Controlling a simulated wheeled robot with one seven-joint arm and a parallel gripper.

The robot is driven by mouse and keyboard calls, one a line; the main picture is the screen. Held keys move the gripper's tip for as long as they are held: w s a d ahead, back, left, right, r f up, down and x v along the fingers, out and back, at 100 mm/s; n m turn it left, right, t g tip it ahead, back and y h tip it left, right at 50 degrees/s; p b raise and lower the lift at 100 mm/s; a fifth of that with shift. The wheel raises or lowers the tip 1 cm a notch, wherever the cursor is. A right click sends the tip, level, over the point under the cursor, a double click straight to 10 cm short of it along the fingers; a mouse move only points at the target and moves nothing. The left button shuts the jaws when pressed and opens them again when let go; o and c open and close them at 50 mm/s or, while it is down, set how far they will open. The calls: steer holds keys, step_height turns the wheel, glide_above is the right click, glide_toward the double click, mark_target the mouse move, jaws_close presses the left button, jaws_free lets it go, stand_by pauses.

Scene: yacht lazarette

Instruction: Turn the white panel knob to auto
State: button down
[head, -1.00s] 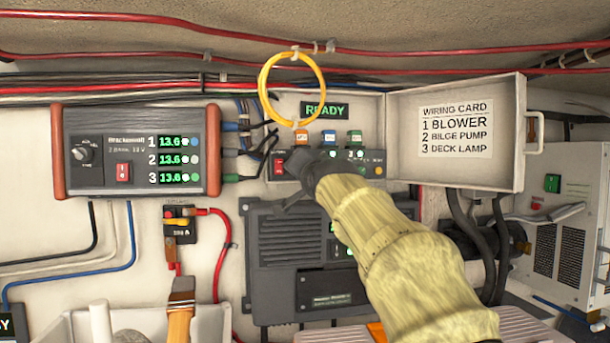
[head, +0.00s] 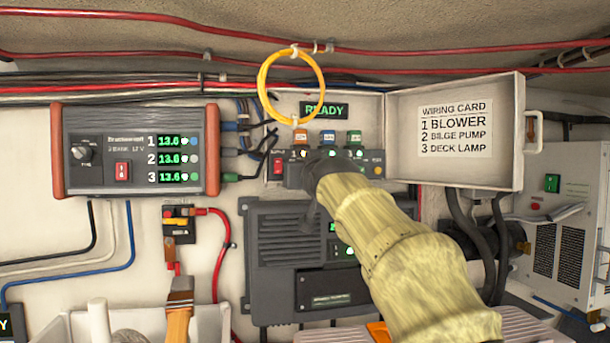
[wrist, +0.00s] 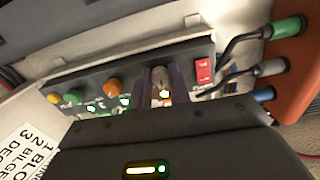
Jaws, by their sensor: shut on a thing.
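The small dark switch panel (head: 376,158) sits in the open box under the green READY sign. In the wrist view the white panel knob (wrist: 162,76) shows between the two fingers of my gripper (wrist: 162,84), next to the red rocker switch (wrist: 204,70). My gripper is shut on this knob. A small lit lamp shows just below the knob in that view. In the head view my gripper (head: 318,168) and wrist cover the knobs. The knob's pointer and its position marks cannot be read.
The open box door (head: 455,170) with the wiring card is at the right. A yellow cable loop (head: 264,92) hangs above. The battery charger (head: 135,190) is at the left.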

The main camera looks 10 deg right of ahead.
stand_by(0.3)
steer(key=c, duration=1.3)
jaws_free()
steer(key=shift+s, duration=0.15)
steer(key=s+b, duration=0.4)
steer(key=s, duration=1.3)
steer(key=shift+b, duration=0.4)
steer(key=shift+a+f, duration=0.1)
